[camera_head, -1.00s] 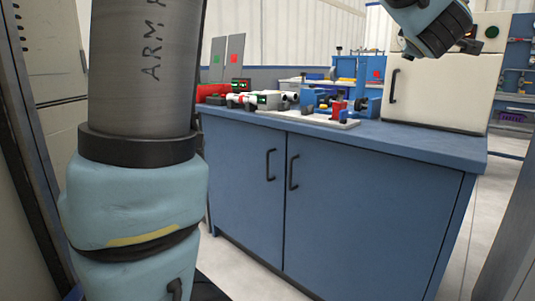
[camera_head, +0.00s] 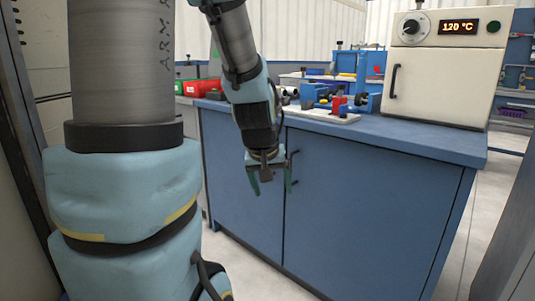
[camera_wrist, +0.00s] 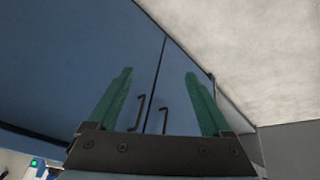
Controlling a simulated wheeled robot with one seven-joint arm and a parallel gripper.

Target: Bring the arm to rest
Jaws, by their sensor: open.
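My gripper (camera_head: 271,182) hangs pointing down in front of the blue cabinet's doors in the head view. Its two green fingers are spread apart with nothing between them. In the wrist view my gripper (camera_wrist: 160,100) also shows open and empty, with the cabinet doors and their black handles beyond it. My forearm comes down from the top of the head view and hides part of the bench top.
The blue cabinet (camera_head: 370,195) carries a white oven (camera_head: 446,75) reading 120 °C, a blue fixture with a red part (camera_head: 338,104), and red and green bins (camera_head: 200,88) stand at the left. Pale floor is clear at the right.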

